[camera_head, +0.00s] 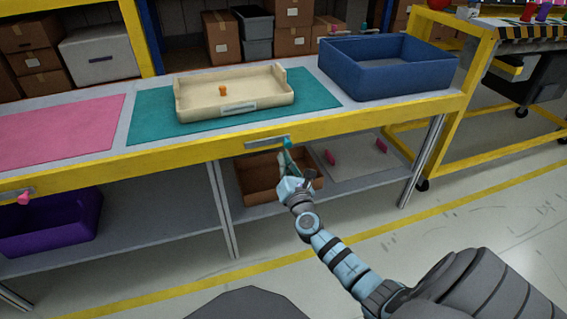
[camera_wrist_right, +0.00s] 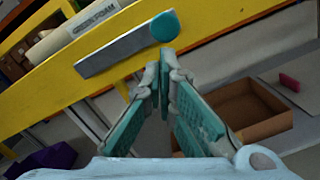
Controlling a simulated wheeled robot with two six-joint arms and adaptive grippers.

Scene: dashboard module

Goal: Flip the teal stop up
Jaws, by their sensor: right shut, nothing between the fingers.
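The teal stop (camera_head: 287,142) is a small round teal knob at the right end of a grey plate (camera_head: 262,142) on the yellow front edge of the table. In the right wrist view the stop (camera_wrist_right: 165,27) shows as a teal disc at the end of the plate (camera_wrist_right: 125,51). My right gripper (camera_head: 285,157) is just below the stop. Its fingertips (camera_wrist_right: 166,60) are together and empty, close under the disc; I cannot tell whether they touch it. My left gripper is not in view.
A pink stop (camera_head: 23,198) sits on the same edge at the far left. A beige tray (camera_head: 190,112) stands on the teal mat (camera_head: 150,125) and a blue bin (camera_head: 380,85) to its right. An open cardboard box (camera_head: 258,196) is on the lower shelf behind my right gripper.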

